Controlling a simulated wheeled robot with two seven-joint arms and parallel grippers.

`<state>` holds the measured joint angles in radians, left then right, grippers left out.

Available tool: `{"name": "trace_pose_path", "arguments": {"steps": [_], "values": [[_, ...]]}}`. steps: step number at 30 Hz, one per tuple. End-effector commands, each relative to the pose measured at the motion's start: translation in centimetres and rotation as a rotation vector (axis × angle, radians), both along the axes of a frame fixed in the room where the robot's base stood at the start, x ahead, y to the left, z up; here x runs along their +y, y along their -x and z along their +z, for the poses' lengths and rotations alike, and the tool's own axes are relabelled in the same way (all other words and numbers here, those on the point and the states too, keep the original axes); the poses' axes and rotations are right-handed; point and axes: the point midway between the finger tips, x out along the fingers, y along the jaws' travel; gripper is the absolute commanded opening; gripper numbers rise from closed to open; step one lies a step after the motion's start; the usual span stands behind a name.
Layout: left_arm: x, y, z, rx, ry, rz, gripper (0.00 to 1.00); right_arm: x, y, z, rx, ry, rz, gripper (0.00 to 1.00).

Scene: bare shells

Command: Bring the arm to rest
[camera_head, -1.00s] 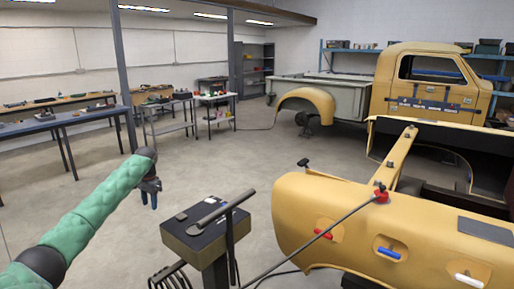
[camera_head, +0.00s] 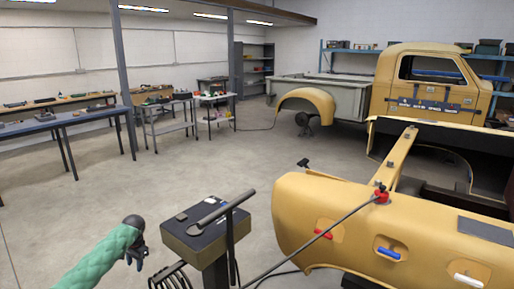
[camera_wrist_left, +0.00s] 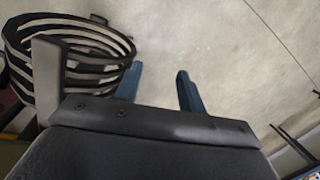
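My left arm (camera_head: 98,262), in a green quilted sleeve, comes in from the lower left of the head view. My left gripper (camera_head: 133,262) hangs low at its end, left of the black-topped stand, over bare floor. In the left wrist view the two blue fingers of the left gripper (camera_wrist_left: 158,88) stand apart with only floor between them. It holds nothing. My right gripper does not show.
A stand with a black top (camera_head: 206,222) is close to the right of my left gripper. A black slatted basket (camera_wrist_left: 75,55) is beside the fingers. A yellow truck fender (camera_head: 310,215) fills the lower right. Floor (camera_head: 90,200) to the left is clear.

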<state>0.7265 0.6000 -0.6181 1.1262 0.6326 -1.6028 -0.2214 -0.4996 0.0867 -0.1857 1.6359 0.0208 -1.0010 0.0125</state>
Motion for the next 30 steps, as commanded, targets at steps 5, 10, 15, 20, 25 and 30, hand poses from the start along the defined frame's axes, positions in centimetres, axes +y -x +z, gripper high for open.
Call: {"name": "trace_pose_path", "arguments": {"steps": [5, 10, 15, 20, 25, 30], "values": [[-0.1, 4.5, -6.8, -0.005, -0.016, 0.001, 0.4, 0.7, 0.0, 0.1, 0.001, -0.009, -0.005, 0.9], [-0.1, 8.9, -12.1, -0.018, -0.032, 0.002, 0.4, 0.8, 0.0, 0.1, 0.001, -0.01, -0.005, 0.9], [0.1, 13.7, -17.0, -0.029, -0.049, 0.002, 0.4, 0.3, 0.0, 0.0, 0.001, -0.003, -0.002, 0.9], [0.2, 18.5, -21.0, -0.042, -0.064, 0.001, 0.4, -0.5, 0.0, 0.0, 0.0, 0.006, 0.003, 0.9], [0.5, 23.9, -24.8, -0.055, -0.08, -0.001, 0.4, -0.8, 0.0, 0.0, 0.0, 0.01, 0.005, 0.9], [0.9, 29.5, -27.8, -0.069, -0.096, -0.004, 0.4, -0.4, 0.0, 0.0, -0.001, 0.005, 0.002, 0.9]]}}
